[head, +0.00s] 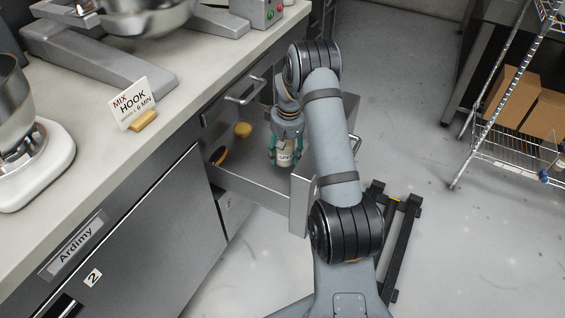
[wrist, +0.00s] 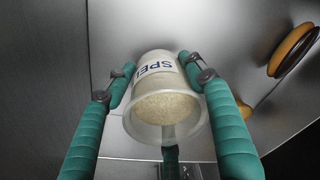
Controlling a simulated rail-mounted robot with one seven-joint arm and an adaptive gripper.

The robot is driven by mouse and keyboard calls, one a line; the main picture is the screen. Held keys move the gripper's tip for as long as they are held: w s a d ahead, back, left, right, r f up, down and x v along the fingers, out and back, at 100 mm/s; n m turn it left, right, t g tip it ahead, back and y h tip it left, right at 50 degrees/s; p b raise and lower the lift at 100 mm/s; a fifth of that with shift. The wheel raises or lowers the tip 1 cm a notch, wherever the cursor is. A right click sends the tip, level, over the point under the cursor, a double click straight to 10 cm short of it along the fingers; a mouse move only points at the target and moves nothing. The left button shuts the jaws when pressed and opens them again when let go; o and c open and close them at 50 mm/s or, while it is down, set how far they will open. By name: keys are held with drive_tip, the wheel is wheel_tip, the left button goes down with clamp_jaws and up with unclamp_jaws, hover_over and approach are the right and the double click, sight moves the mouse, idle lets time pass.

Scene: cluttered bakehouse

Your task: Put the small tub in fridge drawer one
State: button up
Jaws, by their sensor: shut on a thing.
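The small tub (head: 285,158) is a pale, translucent cup with a white label. In the wrist view the tub (wrist: 166,105) shows part of the lettering "SPEL" and pale grainy contents. My gripper (head: 284,152) is shut on it, with its teal fingers (wrist: 160,95) on either side. The tub is within the outline of an open metal drawer (head: 255,191); I cannot tell whether it touches the drawer floor. No number for this drawer is readable.
A yellow item (head: 243,130) and a dark brown and orange round item (head: 220,156) lie in the drawer. The round item also shows at the right in the wrist view (wrist: 292,50). A closed door marked 2 (head: 150,225) is at left. A wire rack (head: 500,150) stands right.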

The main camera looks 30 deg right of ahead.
sight(285, 161)
drive_tip(key=shift+f+b, duration=0.3)
drive_tip(key=shift+f, duration=1.55)
drive_tip(key=shift+f, duration=0.2)
drive_tip(key=o, duration=1.4)
drive_tip(key=shift+o, duration=0.2)
drive_tip(key=shift+r, duration=0.1)
wheel_tip(285, 161, up, 12)
drive_tip(key=s+p, duration=0.1)
drive_tip(key=p, duration=0.1)
drive_tip(key=shift+s, duration=0.2)
